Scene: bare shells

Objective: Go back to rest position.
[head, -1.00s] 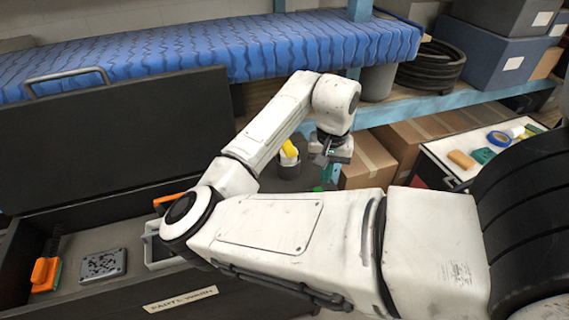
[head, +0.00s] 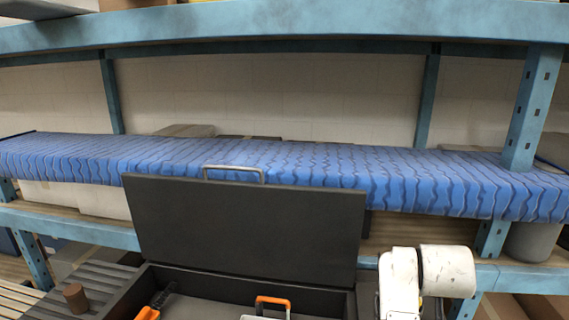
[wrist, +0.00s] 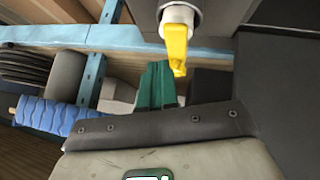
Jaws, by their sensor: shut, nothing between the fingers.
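The pale housing of my gripper (wrist: 165,158), with a dark screwed edge, fills the bottom of the wrist view. My gripper is shut and holds nothing. In the head view only a white link of my arm shows at the lower right; the gripper itself is out of that frame.
A dark case (head: 245,225) with a raised lid stands in front of blue-covered shelving (head: 420,180). Orange-handled tools (head: 273,302) lie in it. A brown cylinder (head: 75,297) stands on a slatted surface at left. Space above the case is clear.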

